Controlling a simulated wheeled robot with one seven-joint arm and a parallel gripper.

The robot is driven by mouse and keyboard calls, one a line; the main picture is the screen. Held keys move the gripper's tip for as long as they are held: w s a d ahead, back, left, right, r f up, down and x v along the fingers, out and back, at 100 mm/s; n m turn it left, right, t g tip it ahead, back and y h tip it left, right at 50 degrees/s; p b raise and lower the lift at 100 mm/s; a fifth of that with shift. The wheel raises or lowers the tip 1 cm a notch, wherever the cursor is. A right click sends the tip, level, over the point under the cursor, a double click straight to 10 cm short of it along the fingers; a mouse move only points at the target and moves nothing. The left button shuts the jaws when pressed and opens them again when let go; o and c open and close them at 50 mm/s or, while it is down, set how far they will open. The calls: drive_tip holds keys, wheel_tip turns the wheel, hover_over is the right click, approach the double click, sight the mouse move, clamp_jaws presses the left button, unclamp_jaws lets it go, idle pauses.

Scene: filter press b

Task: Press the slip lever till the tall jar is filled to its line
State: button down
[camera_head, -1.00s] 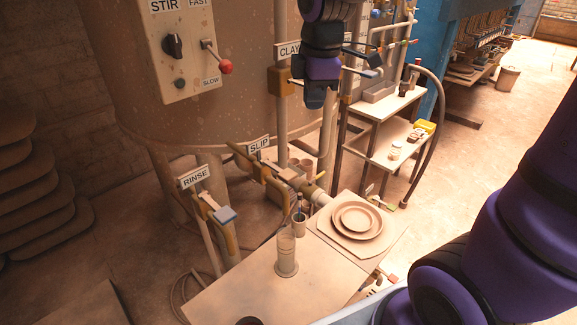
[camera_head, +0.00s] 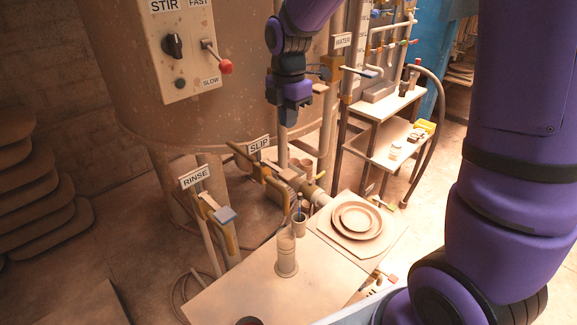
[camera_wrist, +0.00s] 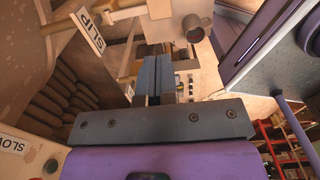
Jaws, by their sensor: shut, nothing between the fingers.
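The tall jar (camera_head: 286,258) stands upright on the bench as a clear cylinder. I cannot make out its line or its fill level. The slip valve (camera_head: 262,167) sits under the SLIP sign (camera_head: 259,146), behind the jar. Its lever (camera_head: 288,174) is small and partly lost among the pipes. My gripper (camera_head: 291,116) is shut and empty. It points down, above and slightly right of the SLIP sign in the head view, apart from the lever. In the wrist view the closed fingers (camera_wrist: 154,80) are to the right of the SLIP sign (camera_wrist: 88,29).
The RINSE valve (camera_head: 222,212) stands left of the bench (camera_head: 245,290). A small pot (camera_head: 299,222) and stacked plates (camera_head: 357,218) stand near the jar. The WATER lever (camera_head: 368,73) is right of my gripper. The STIR panel (camera_head: 187,50) is upper left.

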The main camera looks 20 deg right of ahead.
sight(290, 174)
wheel_tip(290, 174, down, 14)
idle(0.7)
drive_tip(key=shift+f, duration=0.1)
drive_tip(key=shift+s+d+f, duration=0.1)
drive_tip(key=shift+s+f, duration=0.05)
drive_tip(key=shift+f, duration=0.15)
wheel_tip(290, 174, down, 4)
drive_tip(key=shift+s+r, duration=0.15)
drive_tip(key=shift+s, duration=0.1)
drive_tip(key=shift+s+f, duration=0.15)
drive_tip(key=shift+f, duration=0.05)
idle(0.5)
drive_tip(key=shift+w+r, duration=0.1)
drive_tip(key=shift+w, duration=0.1)
idle(4.8)
